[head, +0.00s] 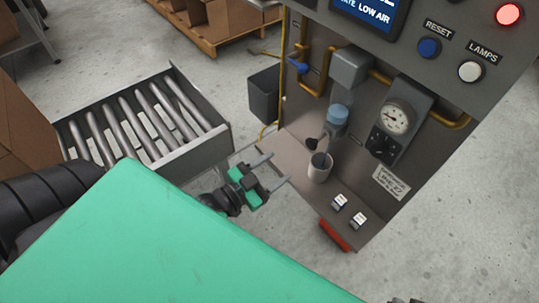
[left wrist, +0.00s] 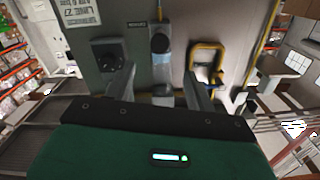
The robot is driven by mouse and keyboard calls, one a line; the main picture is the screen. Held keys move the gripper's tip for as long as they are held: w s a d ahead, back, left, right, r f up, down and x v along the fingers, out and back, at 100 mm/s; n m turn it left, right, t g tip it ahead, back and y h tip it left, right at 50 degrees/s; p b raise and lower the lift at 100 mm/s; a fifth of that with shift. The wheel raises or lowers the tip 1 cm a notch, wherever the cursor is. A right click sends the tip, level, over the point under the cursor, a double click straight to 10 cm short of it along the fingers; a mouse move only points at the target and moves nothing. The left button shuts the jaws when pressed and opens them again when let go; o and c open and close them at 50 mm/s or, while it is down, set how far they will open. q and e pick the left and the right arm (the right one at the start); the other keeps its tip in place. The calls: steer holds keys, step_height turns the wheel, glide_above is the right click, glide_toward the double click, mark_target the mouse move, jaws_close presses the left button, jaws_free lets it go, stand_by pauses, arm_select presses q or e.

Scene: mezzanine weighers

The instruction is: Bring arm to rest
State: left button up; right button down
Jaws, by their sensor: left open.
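My left gripper (head: 277,168) is open and empty at the left edge of the grey machine's shelf (head: 296,152). The cup is apart from the fingers. In the left wrist view the open fingers (left wrist: 161,78) frame part of the machine's panel, with nothing seen held between them. My left arm runs in from the left, partly hidden behind my green body cover. My right gripper does not show clearly in either view.
A roller conveyor (head: 160,158) lies left of my gripper. A dark bin (head: 264,95) stands behind. Open floor lies below the shelf.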

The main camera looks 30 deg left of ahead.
arm_select(q)
steer(key=shift+s+a, duration=0.2)
steer(key=shift+s, duration=0.35)
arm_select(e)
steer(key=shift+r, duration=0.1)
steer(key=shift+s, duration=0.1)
